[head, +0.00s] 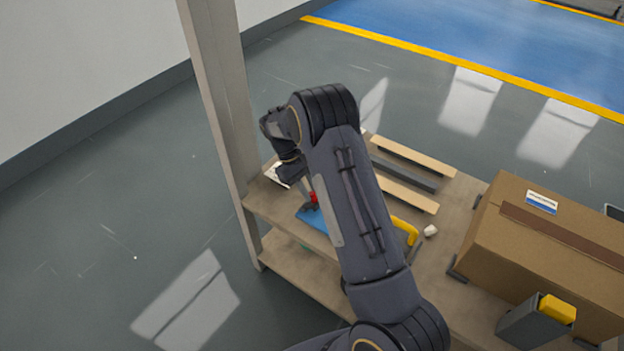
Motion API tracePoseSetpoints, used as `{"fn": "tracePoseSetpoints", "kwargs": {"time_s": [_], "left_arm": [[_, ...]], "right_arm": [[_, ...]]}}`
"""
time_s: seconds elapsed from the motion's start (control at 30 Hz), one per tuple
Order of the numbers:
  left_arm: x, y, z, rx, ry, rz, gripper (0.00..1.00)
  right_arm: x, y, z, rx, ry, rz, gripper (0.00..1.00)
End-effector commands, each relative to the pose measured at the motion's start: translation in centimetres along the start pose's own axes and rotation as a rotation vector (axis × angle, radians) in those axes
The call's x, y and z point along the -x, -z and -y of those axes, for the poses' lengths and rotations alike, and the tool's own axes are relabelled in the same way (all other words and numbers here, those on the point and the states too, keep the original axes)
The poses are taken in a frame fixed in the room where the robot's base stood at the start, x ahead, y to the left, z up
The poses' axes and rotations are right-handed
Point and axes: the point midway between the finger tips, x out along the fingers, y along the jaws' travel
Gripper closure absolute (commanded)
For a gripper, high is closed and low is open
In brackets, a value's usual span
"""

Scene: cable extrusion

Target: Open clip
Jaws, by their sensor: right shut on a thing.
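My right arm reaches across the workbench from the bottom of the head view, and its wrist bends down over the left side of the bench. My right gripper (309,203) is shut at a small red part (314,197), which looks like the clip, above a blue plate (315,219). The arm hides much of the plate, and the fingertips are too small to show how they sit on the red part. I cannot tell whether the clip is open or closed. My left gripper is not in view.
A wooden bench (452,205) carries light wooden strips (412,156), a yellow curved part (406,230) and a small white piece (430,231). A large cardboard box (500,225) and a grey bin with a yellow item (557,309) stand at right. A post (222,95) rises at the bench's left.

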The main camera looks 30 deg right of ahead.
Motion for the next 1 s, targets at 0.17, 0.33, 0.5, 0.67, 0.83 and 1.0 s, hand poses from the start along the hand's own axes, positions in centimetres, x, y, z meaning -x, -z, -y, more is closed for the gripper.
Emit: {"fn": "tracePoseSetpoints", "kwargs": {"time_s": [0.17, 0.33, 0.5, 0.67, 0.83, 1.0], "left_arm": [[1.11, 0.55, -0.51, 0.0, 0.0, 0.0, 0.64], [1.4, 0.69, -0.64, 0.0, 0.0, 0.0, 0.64], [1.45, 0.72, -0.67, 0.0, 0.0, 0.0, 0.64], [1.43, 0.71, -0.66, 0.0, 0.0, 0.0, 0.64], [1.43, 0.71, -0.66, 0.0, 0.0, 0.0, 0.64], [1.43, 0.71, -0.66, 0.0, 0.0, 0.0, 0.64]], "right_arm": [[0.29, 0.4, 0.09, 0.001, -0.018, 0.079, 1.0], [0.29, 0.64, 0.13, 0.0, -0.027, 0.12, 1.0], [0.24, 0.75, 0.15, 0.0, -0.031, 0.133, 1.0], [0.23, 0.76, 0.15, 0.0, -0.031, 0.134, 1.0], [0.24, 0.77, 0.15, 0.0, -0.031, 0.133, 0.78], [0.24, 0.74, 0.14, 0.0, -0.031, 0.134, 0.59]]}}
